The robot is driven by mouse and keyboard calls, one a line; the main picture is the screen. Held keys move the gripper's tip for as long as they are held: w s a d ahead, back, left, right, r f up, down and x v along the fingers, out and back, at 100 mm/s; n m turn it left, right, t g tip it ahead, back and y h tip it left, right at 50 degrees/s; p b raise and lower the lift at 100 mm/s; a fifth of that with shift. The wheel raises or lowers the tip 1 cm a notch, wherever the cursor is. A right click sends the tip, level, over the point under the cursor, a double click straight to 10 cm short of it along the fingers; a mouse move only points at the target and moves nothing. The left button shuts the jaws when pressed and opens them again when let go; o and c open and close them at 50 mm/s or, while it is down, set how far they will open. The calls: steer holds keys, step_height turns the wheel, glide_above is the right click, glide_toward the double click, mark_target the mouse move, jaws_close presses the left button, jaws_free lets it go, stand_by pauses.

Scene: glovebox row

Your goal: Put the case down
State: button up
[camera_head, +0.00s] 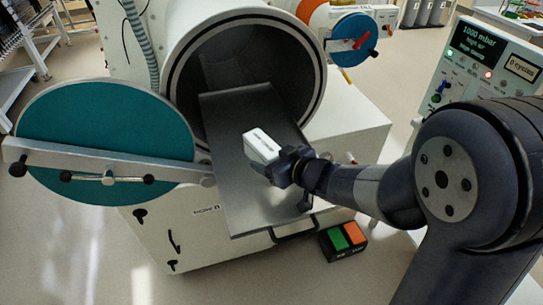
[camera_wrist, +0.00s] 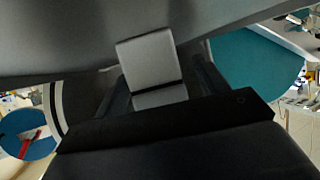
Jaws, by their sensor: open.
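The case (camera_head: 262,146) is a small white box with dark lettering on its side. In the head view it is over the metal tray (camera_head: 238,205) that slides out of the round chamber opening. I cannot tell for sure whether its underside touches the tray. My gripper (camera_head: 276,167) is open at the near right end of the case. In the wrist view the case (camera_wrist: 150,62) looks pale grey, in front of and between my dark fingers (camera_wrist: 160,85). The finger contact is not clear.
The round teal door (camera_head: 100,125) stands open at left, with a metal bar across it. A smaller blue door (camera_head: 355,35) is at the back. A control panel (camera_head: 490,65) stands at right. A green and orange button box (camera_head: 343,240) is below the tray.

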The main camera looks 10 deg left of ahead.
steer(key=shift+r, duration=0.3)
steer(key=p+v, duration=0.2)
steer(key=v, duration=0.9)
steer(key=shift+f, duration=0.1)
steer(key=shift+s+d, duration=0.25)
steer(key=shift+d, duration=0.1)
stand_by(0.5)
